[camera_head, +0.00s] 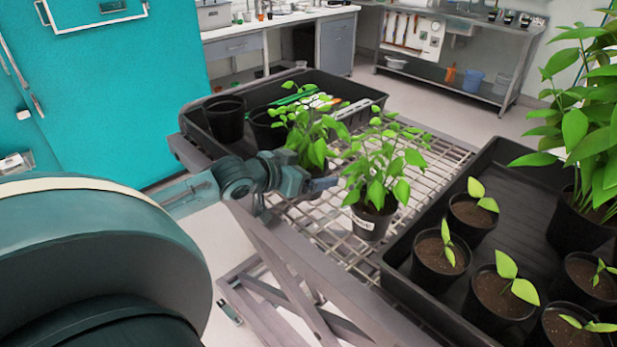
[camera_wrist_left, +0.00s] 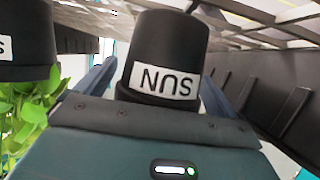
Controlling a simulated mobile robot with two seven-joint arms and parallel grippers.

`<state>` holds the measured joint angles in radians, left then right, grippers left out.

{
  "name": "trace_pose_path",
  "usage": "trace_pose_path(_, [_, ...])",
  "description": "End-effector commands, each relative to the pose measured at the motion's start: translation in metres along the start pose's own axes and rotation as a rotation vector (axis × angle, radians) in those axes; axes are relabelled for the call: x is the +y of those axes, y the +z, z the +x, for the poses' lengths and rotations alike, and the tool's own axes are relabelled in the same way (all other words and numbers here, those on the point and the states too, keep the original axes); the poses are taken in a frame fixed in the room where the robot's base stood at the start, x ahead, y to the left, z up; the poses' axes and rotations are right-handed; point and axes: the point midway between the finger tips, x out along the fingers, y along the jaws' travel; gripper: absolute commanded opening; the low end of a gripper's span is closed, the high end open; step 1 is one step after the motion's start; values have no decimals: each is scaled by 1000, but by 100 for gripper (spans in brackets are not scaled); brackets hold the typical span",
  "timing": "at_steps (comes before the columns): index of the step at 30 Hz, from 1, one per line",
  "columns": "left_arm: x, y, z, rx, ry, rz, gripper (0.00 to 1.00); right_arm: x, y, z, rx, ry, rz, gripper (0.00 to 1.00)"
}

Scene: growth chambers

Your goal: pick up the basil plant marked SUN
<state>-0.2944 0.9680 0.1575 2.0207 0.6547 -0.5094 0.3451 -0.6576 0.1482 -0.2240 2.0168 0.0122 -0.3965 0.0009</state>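The basil plant marked SUN (camera_head: 384,172) stands leafy and upright in a black pot on a wire rack (camera_head: 325,232). In the left wrist view, which is upside down, its pot (camera_wrist_left: 165,45) shows the white SUN label between my fingers. My left gripper (camera_head: 325,186) is at the left side of this pot, open, with a gap visible beside the pot at the left finger. A second leafy plant (camera_head: 308,128) stands behind my gripper; its pot (camera_wrist_left: 25,40) shows a partly cut-off label. My right gripper is not in view.
A black tray (camera_head: 395,262) at right holds several seedling pots and a tall plant (camera_head: 590,130). A dark tray (camera_head: 365,93) behind holds empty pots (camera_head: 224,118) and tools.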

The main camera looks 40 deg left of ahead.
Motion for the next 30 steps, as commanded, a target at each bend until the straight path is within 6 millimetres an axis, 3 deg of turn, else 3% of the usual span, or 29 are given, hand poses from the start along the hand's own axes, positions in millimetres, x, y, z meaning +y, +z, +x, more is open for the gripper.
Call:
trace_pose_path(17, [0, 0, 0, 0, 1, 0, 47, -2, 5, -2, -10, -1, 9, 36])
trace_pose_path(25, [0, -4, -2, 4, 1, 2, 47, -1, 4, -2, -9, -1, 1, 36])
trace_pose_path(30, [0, -27, -11, 6, 1, 5, 47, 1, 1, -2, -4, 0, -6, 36])
